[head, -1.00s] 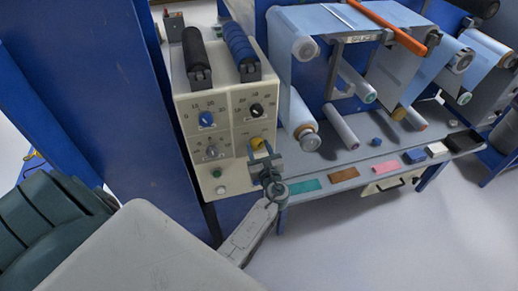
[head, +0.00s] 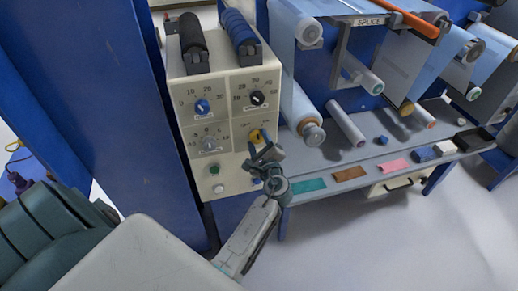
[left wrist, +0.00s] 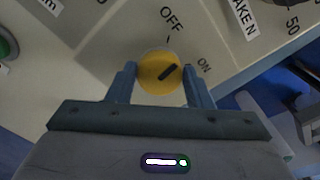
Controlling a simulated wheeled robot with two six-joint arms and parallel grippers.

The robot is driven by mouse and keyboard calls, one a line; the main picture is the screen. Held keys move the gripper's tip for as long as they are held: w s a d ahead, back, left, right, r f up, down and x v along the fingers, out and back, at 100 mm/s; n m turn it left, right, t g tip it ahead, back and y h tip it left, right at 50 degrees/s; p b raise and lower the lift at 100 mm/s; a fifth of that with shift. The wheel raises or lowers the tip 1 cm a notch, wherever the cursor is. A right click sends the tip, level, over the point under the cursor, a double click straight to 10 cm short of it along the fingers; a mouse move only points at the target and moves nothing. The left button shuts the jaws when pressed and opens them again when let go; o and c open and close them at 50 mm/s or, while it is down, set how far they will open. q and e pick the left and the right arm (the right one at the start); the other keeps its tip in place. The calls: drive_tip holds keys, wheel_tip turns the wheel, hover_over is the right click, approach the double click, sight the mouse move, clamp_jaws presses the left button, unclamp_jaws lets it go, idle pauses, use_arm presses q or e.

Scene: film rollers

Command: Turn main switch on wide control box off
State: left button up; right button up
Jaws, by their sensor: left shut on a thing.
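The wide control box (head: 216,120) is a cream panel with dials, in the middle left of the head view. Its main switch (head: 254,135) is a yellow round knob at the lower right of the panel. In the left wrist view the yellow knob (left wrist: 155,75) has a black pointer aimed up and right, between the OFF and ON labels and nearer ON. My left gripper (left wrist: 160,87) is shut on the knob, one finger on each side. In the head view my left gripper (head: 264,154) partly covers the panel below the knob. My right gripper is not in view.
A blue dial (head: 203,106), a black dial (head: 257,98), a grey dial (head: 209,143) and a green button (head: 214,170) share the panel. A blue post (head: 125,110) stands left of it. A grey shelf (head: 345,160) with coloured samples and film rollers is to the right.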

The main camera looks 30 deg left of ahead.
use_arm(q)
drive_tip(key=n+b, duration=0.2)
drive_tip(key=shift+f+n+b, duration=0.2)
drive_tip(key=shift+n+b, duration=0.1)
drive_tip(key=shift+n, duration=0.1)
drive_tip(key=shift+r+n+b, duration=0.15)
drive_tip(key=shift+n+b, duration=0.85)
drive_tip(key=shift+n, duration=0.1)
drive_tip(key=shift+r+n+b, duration=0.15)
drive_tip(key=shift+n+b, duration=0.15)
drive_tip(key=shift+n, duration=0.1)
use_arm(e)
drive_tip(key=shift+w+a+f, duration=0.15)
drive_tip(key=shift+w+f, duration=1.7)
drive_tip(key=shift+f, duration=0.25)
use_arm(q)
drive_tip(key=o, duration=0.8)
drive_tip(key=shift+w, duration=0.1)
drive_tip(key=shift+o, duration=1)
drive_tip(key=shift+w+a+f, duration=0.1)
drive_tip(key=shift+f, duration=0.1)
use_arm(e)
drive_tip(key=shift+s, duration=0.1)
